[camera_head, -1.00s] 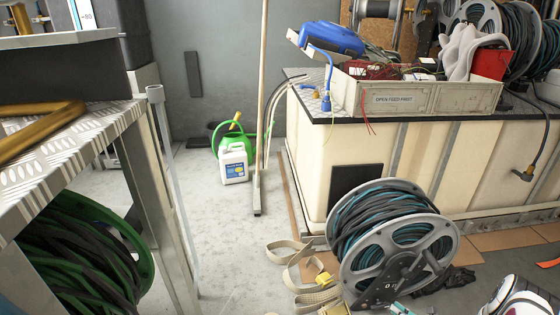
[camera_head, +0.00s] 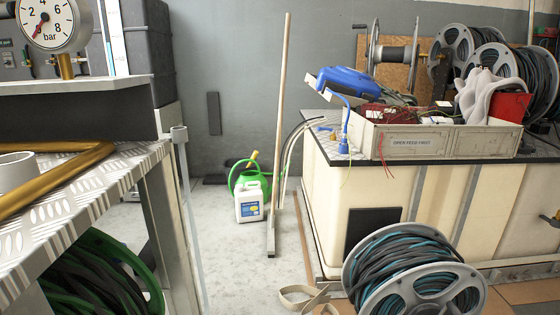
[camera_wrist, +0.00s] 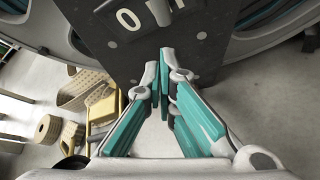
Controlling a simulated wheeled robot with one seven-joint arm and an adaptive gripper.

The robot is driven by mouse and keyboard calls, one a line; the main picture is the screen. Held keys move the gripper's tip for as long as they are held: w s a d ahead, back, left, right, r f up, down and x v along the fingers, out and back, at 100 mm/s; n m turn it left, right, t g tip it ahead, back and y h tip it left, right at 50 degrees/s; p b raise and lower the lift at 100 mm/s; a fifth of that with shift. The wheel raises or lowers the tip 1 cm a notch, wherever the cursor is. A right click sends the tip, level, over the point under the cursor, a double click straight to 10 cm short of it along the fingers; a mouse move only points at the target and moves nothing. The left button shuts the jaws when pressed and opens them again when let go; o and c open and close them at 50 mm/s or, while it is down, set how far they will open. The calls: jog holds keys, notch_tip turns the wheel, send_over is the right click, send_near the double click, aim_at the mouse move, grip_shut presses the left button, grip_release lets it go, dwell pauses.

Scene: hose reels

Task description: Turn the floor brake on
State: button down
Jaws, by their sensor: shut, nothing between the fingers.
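The floor reel (camera_head: 390,262), wound with black and teal hose, stands at the bottom right of the head view, its lower part cut off. In the wrist view its dark brake plate (camera_wrist: 150,48) fills the top middle, with a white "0" (camera_wrist: 126,18) and a second white mark to its right. A pale part (camera_wrist: 160,10) lies between the marks; whether it is the brake lever I cannot tell. My gripper (camera_wrist: 163,80), with teal fingers, is shut and empty just in front of the plate. Contact cannot be told. The head view does not show my gripper.
A beige strap (camera_head: 305,298) lies on the floor left of the reel; a yellow buckle (camera_wrist: 100,112) shows in the wrist view. A large cream tank (camera_head: 440,190) stands behind the reel. A metal bench (camera_head: 100,185) stands at left.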

jog(key=shift+a+f, duration=0.25)
jog(key=shift+f, duration=0.25)
dwell(0.5)
jog(key=shift+d+f, duration=0.15)
jog(key=shift+d, duration=0.15)
dwell(0.9)
jog(key=s+p, duration=0.1)
jog(key=s, duration=0.5)
jog(key=shift+d+r, duration=0.3)
jog(key=shift+d, duration=0.05)
dwell(0.4)
jog(key=w+b, duration=0.1)
jog(key=w, duration=0.5)
jog(key=shift+a+r, duration=0.4)
